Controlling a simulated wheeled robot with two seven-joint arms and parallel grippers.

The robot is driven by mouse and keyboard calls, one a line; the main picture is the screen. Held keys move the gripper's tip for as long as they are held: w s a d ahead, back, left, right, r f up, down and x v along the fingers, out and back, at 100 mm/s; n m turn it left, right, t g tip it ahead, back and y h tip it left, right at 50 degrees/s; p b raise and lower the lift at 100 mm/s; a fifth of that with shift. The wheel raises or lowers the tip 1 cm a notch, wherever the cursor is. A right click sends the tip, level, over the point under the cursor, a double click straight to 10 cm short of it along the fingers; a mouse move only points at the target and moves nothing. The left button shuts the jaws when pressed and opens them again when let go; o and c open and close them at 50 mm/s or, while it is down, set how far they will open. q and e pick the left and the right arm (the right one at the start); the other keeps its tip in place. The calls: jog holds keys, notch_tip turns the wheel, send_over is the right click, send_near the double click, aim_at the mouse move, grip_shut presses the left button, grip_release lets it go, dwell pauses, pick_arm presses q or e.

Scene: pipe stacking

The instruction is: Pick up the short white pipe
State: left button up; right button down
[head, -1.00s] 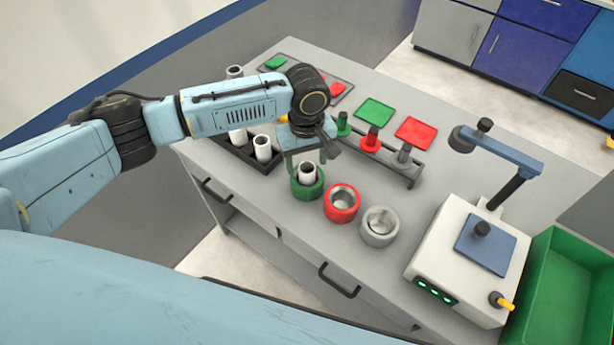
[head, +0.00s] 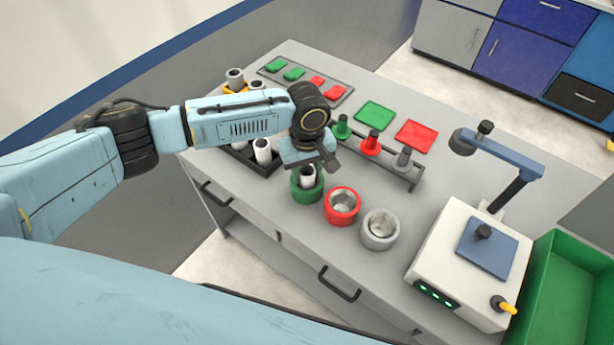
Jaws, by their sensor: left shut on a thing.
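A short white pipe (head: 308,180) stands upright in the green ring holder (head: 306,194) at the front of the table. My left gripper (head: 307,172) is right over the green holder and is shut on the top of this pipe. The gripper body hides the pipe's upper end. Another white pipe (head: 263,151) stands in the black rack to the left, partly behind my left arm. My right gripper is not in view.
A red ring holder (head: 342,206) and a grey ring holder (head: 380,229) stand to the right. Behind is a rack with green, red and grey pegs (head: 371,146). A white press-like machine (head: 462,262) and a green bin (head: 570,300) are at the right.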

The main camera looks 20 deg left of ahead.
pick_arm(q)
jog(key=shift+r, duration=0.1)
notch_tip(320, 180, up, 10)
jog(key=shift+f+p, duration=0.1)
jog(key=shift+p, duration=0.55)
